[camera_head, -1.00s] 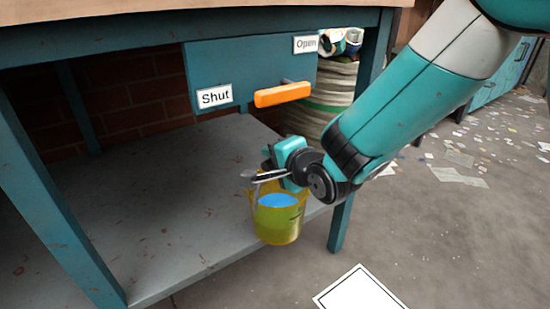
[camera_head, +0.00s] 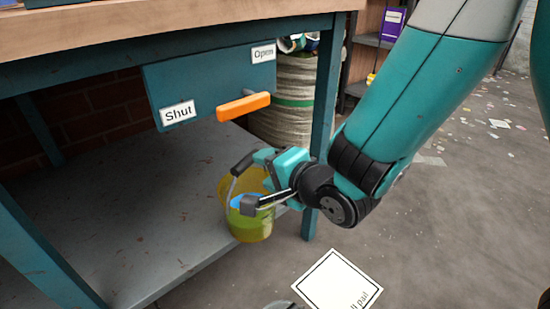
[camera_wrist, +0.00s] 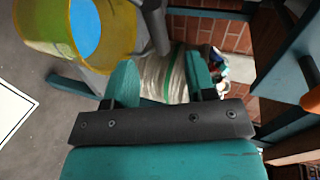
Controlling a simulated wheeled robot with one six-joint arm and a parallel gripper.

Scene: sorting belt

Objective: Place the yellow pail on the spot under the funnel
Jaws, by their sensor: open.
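The yellow pail (camera_head: 238,228) is see-through, with blue inside, and appears near the front edge of the grey shelf (camera_head: 150,240). I cannot tell whether its base rests fully there. Its wire handle stands up, with a dark grip (camera_head: 243,162). My gripper (camera_head: 258,180) is open beside the handle and overlaps the pail's right side. In the wrist view the pail (camera_wrist: 45,35) is at upper left, and the dark grip (camera_wrist: 155,25) shows ahead of my open jaws (camera_wrist: 160,80). I cannot make out a funnel or a spot under it.
An orange lever (camera_head: 242,106) sticks out of a teal panel (camera_head: 205,82) labelled Shut and Open. A white square (camera_head: 338,280) with partly visible lettering lies on the floor. A table leg (camera_head: 323,120) stands close to my arm. A large pale sack (camera_head: 287,95) stands behind.

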